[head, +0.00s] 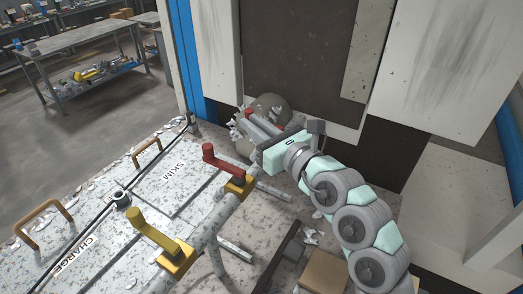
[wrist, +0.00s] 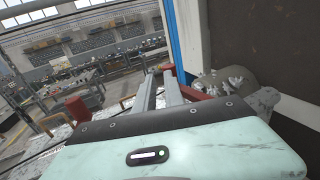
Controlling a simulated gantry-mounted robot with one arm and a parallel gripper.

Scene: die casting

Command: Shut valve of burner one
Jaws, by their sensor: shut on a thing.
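My gripper (head: 252,122) reaches past the back of the furnace top, beside the grey wall. Its jaws are closed on a red valve handle (head: 263,121), partly hidden by the fingers. In the wrist view, the fingers (wrist: 160,90) extend away, with red of the handle (wrist: 168,68) at their tips. A second red-handled valve (head: 221,162) stands on a yellow block nearer the front, apart from my gripper. A yellow-handled valve (head: 160,238) is on the same pipe further forward. No burner number is readable, so I cannot tell which valve is burner one's.
Lids marked SKIM (head: 178,172) and CHARGE (head: 75,262) lie left of the pipe, with brown loop handles. A rounded grey, flaky object (head: 270,104) is close behind my gripper. A dark bar (head: 286,248) and a brown block (head: 323,271) lie at the front.

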